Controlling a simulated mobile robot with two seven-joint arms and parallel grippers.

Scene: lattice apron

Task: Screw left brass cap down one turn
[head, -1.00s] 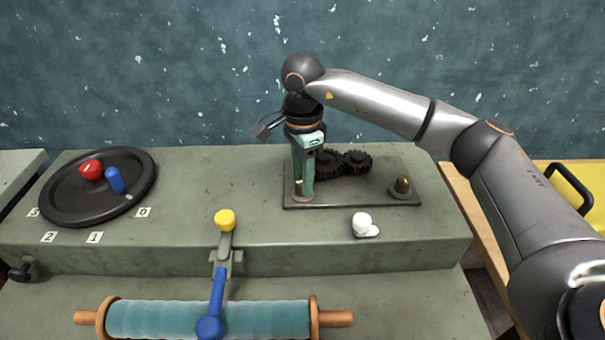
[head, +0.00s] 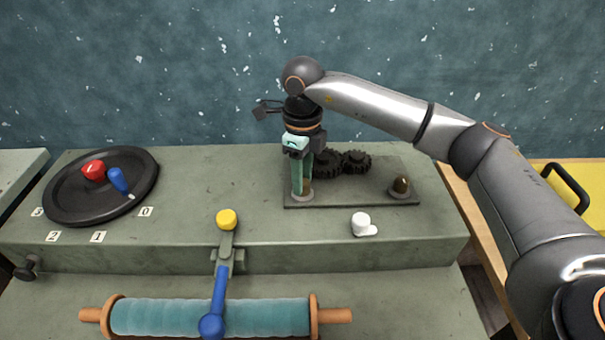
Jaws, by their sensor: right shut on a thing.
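The left brass cap (head: 308,187) stands at the left front of the dark gear plate (head: 345,197). It is mostly hidden behind the green fingers of my right gripper (head: 302,190). The gripper points straight down and is shut on the cap. A pale ring shows at the foot of the cap. The right brass cap (head: 401,185) stands free on its ring at the right end of the plate. My left gripper is not in view.
Dark gears (head: 345,161) sit on the plate behind the caps. A white knob (head: 362,225) and a yellow-topped lever (head: 226,220) are in front. A black dial (head: 78,212) with red and blue knobs is at left. A teal roller (head: 265,317) lies at the front.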

